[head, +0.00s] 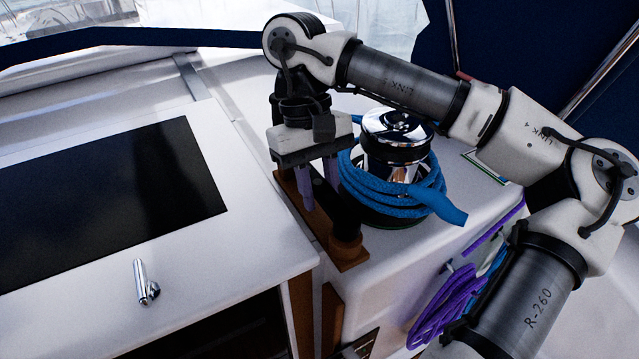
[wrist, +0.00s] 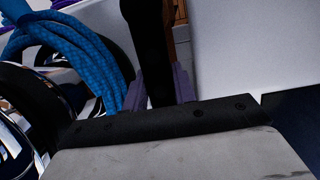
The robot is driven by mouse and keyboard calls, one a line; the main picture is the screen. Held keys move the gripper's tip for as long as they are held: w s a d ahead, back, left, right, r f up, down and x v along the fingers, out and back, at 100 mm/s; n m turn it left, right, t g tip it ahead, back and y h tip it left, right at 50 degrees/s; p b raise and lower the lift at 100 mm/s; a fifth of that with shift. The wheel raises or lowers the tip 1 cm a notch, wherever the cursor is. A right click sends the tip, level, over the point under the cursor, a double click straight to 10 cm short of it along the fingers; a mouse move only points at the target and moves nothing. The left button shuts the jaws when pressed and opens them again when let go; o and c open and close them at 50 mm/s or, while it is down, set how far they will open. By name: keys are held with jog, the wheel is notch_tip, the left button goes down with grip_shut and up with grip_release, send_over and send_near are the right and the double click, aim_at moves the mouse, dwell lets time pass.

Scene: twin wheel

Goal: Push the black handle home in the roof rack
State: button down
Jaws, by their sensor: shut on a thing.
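The black handle (head: 345,213) shows in the head view as a dark bar between and beyond my fingers, just left of the blue rope coil. My gripper (head: 320,195), with purple fingers, points down and is shut on the handle. In the wrist view the black handle (wrist: 148,50) runs up between the two purple fingers of my gripper (wrist: 160,88). The brown rack (head: 352,262) lies along the white ledge beneath the handle. A round brown piece stands at its near end. My fingers hide part of the handle, so I cannot tell how deep it sits.
A chrome winch (head: 385,150) wrapped in blue rope (head: 400,197) stands close to the right of my gripper. A white panel with a dark screen (head: 110,195) and a chrome lever (head: 145,283) is at the left. Purple rope (head: 447,300) hangs below the ledge.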

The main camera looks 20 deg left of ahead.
jog(key=shift+f, duration=0.15)
jog(key=c, duration=1.1)
grip_release()
jog(key=shift+o, duration=0.2)
jog(key=p+v, duration=0.3)
jog(key=v, duration=1.1)
jog(key=shift+p, duration=0.35)
jog(key=shift+f, duration=0.1)
